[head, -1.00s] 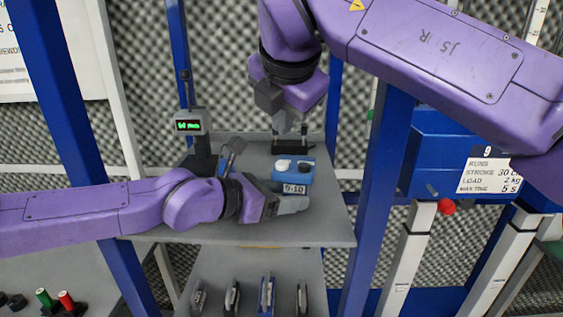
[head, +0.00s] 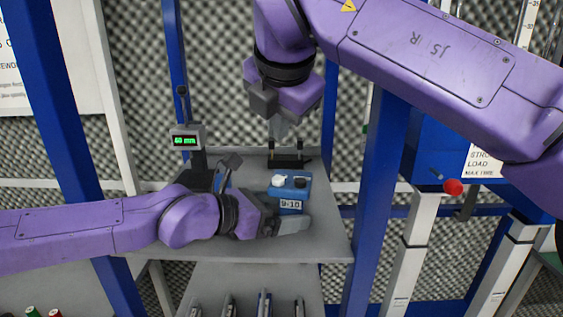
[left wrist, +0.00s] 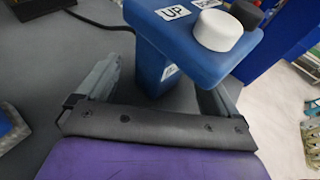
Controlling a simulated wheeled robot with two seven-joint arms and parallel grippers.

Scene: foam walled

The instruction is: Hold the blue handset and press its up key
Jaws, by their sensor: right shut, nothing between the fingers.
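The blue handset (head: 301,184) stands upright on the grey shelf, with a white key and a dark key on top and a "9-10" label on its front. In the left wrist view its blue head (left wrist: 180,50) shows an "UP" label beside the white key (left wrist: 219,30); the label by the dark key (left wrist: 246,13) is partly cut off. My left gripper (head: 290,226) is at the handset's near side. In the left wrist view its fingers (left wrist: 160,85) straddle the handset's body, apart, with a gap at the left. My right gripper (head: 279,131) is shut and empty, above and behind the handset.
A readout (head: 186,139) with green digits stands left on the shelf (head: 330,225). A small black stand (head: 288,158) is behind the handset. Blue uprights (head: 372,190) flank the shelf. A red knob (head: 453,187) is at the right. Several upright items stand on a lower shelf.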

